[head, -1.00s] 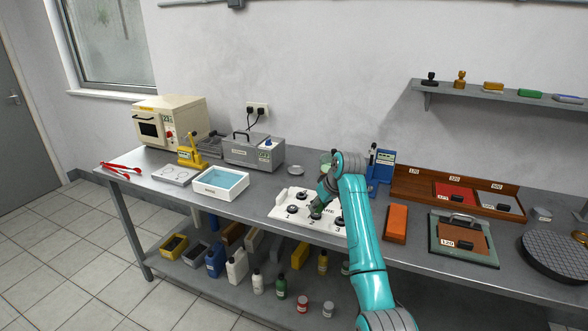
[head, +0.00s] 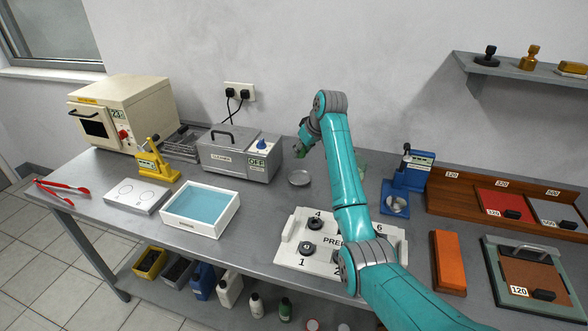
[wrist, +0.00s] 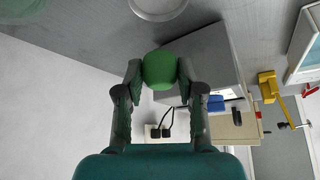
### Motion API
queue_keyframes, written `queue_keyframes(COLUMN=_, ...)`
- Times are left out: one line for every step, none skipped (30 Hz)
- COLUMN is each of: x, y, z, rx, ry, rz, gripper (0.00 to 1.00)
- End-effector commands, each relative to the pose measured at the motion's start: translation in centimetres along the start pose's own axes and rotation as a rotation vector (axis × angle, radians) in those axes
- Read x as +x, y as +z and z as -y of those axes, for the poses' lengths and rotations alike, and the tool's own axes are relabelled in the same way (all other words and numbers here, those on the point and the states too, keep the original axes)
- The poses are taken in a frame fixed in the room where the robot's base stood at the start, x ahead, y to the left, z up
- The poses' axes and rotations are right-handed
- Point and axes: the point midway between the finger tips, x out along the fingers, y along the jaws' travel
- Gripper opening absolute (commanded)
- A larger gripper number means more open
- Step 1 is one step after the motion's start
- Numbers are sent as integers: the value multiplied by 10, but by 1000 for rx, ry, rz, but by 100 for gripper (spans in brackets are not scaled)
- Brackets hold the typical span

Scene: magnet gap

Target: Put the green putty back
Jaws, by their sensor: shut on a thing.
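The green putty (wrist: 160,70) is a rounded green lump between my fingertips in the wrist view. My gripper (wrist: 160,74) is shut on it. In the head view my gripper (head: 304,136) is raised at the right end of the grey cleaner (head: 232,157), in the air behind the small round metal dish (head: 299,178). The dish also shows at the top of the wrist view (wrist: 158,8), apart from the putty. The white numbered plate (head: 292,256) lies on the bench, partly hidden by my arm.
A blue-water tray (head: 167,219), yellow press (head: 154,166) and cream oven (head: 120,112) stand left. A blue press (head: 407,178), orange block (head: 447,262) and wooden rack (head: 453,204) stand right. A pale green item (head: 362,160) is partly behind my arm.

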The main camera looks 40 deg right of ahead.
Motion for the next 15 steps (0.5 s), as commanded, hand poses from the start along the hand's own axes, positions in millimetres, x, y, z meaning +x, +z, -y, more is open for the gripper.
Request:
queue_keyframes(x=3, y=2, z=0, rx=0, ry=-1, rz=2, gripper=10)
queue_keyframes(x=5, y=3, z=0, rx=1, ry=-1, rz=2, gripper=10)
queue_keyframes(x=9, y=5, z=0, rx=1, ry=-1, rz=2, gripper=10)
queue_keyframes(x=12, y=7, z=0, rx=1, ry=-1, rz=2, gripper=10)
queue_keyframes(x=16, y=10, z=0, rx=1, ry=-1, rz=2, gripper=10)
queue_keyframes(x=22, y=14, z=1, rx=2, ry=-2, rz=3, gripper=10)
queue_keyframes(x=26, y=16, z=1, rx=2, ry=-1, rz=3, gripper=10)
queue_keyframes(x=30, y=18, z=0, rx=2, ry=-1, rz=2, gripper=10)
queue_keyframes(x=35, y=21, z=0, rx=2, ry=-1, rz=3, gripper=10)
queue_keyframes(x=38, y=23, z=0, rx=2, ry=-1, rz=3, gripper=10)
queue_keyframes(x=41, y=24, z=0, rx=2, ry=-1, rz=2, gripper=10)
queue_keyframes(x=44, y=26, z=0, rx=2, ry=0, rz=1, gripper=10)
queue_keyframes(x=45, y=26, z=0, rx=2, ry=0, rz=1, gripper=10)
queue_keyframes(x=47, y=27, z=0, rx=1, ry=0, rz=1, gripper=10)
queue_keyframes(x=49, y=29, z=0, rx=1, ry=0, rz=1, gripper=10)
